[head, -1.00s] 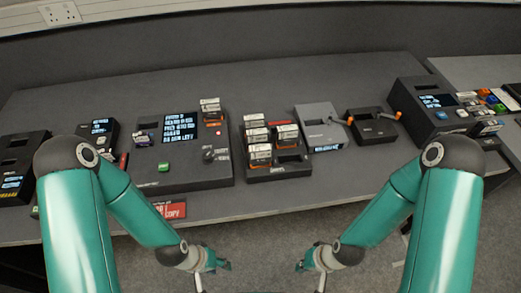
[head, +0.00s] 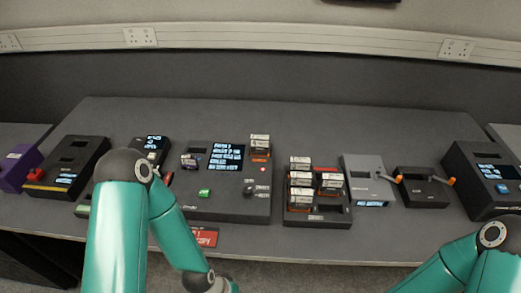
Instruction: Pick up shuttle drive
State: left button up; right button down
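Several small cartridge-like drives with white labels (head: 299,194) stand in the slots of a black rack (head: 317,219) right of centre in the head view. Another pair of white-labelled drives (head: 259,145) sits at the top right of the black console (head: 228,205). A small dark drive (head: 189,161) sits at that console's left side. The labels are too small to read, so I cannot tell which is the shuttle drive. Only the edge of my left gripper (head: 225,286) shows at the bottom, below the console and apart from the drives. My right gripper is out of view.
A grey box (head: 366,174) and a black box with orange-tipped handles (head: 424,190) stand right of the rack. Larger dark units stand at far right (head: 486,185) and left (head: 75,160), with a purple box (head: 18,170) beyond. The table's back strip (head: 330,112) is clear.

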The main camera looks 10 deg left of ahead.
aim_at(259, 144)
jog(key=u, duration=0.65)
jog(key=i, duration=0.15)
jog(key=z, duration=2.85)
jog(key=k, duration=1.7)
jog(key=u, duration=0.95)
jog(key=i, duration=0.5)
jog(key=z, duration=0.15)
